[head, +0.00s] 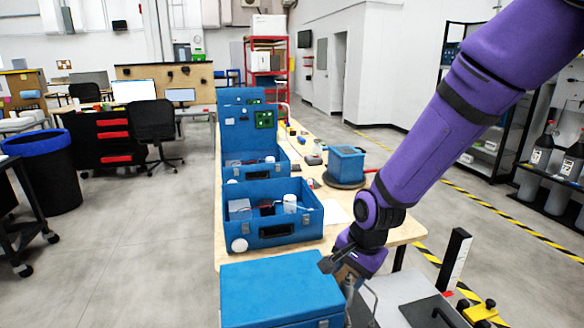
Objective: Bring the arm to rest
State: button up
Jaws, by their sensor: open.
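My purple arm reaches down from the upper right of the head view. My gripper (345,275) is at its lower end, by the right end of the closed blue case (268,290) at the front of the table. The fingers are small and dark here and partly overlap the case's right edge, so I cannot tell whether they touch it. The gripper is open, and I see nothing between its fingers.
Open blue cases (272,233) holding small parts stand along the wooden table (312,160). A blue box (346,163) sits on a round base. A white-and-black upright (453,262) and yellow clamp (482,312) stand right of my gripper.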

jog(key=s+d+r+n+t+h, duration=0.1)
jog(key=s+d+r+n, duration=0.15)
jog(key=d+r, duration=0.4)
jog(key=s+d+r+n+t, duration=0.1)
jog(key=s+d+r+n, duration=0.2)
jog(key=r, duration=0.6)
jog(key=s+d+r+n, duration=0.1)
jog(key=s+d+r, duration=0.3)
jog(key=s, duration=0.3)
jog(key=s+d+r+n+t+h, duration=0.1)
jog(key=s+d+r+n, duration=0.1)
jog(key=s+d+r, duration=0.2)
jog(key=s+r, duration=0.1)
jog(key=s, duration=0.2)
jog(key=shift+s+d+r+t, duration=0.2)
jog(key=shift+d+r+t, duration=0.05)
jog(key=shift+r+t, duration=0.05)
